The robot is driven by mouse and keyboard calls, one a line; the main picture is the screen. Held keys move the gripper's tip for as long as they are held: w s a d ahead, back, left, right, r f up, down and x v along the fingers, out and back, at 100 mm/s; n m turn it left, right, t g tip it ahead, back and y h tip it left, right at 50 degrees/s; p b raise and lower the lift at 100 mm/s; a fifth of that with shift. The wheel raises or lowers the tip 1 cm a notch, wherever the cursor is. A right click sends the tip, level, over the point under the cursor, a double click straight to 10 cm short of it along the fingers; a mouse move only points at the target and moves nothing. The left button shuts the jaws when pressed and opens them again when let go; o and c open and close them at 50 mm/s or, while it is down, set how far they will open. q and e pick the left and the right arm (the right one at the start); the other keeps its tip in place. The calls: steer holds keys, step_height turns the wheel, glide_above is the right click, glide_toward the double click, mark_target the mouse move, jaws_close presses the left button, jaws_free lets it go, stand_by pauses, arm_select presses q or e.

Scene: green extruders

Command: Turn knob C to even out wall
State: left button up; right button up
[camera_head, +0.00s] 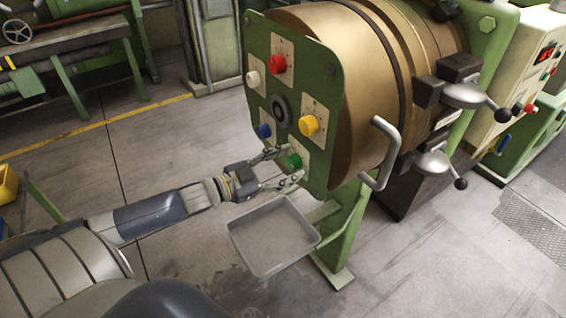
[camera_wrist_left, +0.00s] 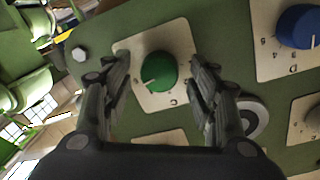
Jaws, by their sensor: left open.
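A green knob (camera_head: 294,160) sits on a pale plate low on the green end panel (camera_head: 323,85) of the bronze drum. In the left wrist view the green knob (camera_wrist_left: 157,70) has a white pointer line, and its pale plate (camera_wrist_left: 180,38) bears small marks hard to read. My left gripper (camera_head: 285,166) is open, with one finger on each side of the green knob and a visible gap to it on both sides. Red (camera_head: 278,63), white (camera_head: 253,79), yellow (camera_head: 309,125) and blue (camera_head: 264,130) knobs are on the same panel.
A grey tray (camera_head: 272,238) is below the panel, under my left gripper. A bent grey handle (camera_head: 384,155) and clamps with black-knobbed levers (camera_head: 470,96) stick out right of the panel. A control box (camera_head: 530,60) stands far right. Floor at left is mostly clear.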

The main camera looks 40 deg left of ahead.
arm_select(q)
steer(key=shift+s+a+f, duration=0.1)
steer(key=shift+s+a, duration=0.15)
steer(key=shift+s, duration=0.35)
steer(key=v, duration=1)
steer(key=shift+s+a, duration=0.2)
steer(key=shift+s, duration=0.05)
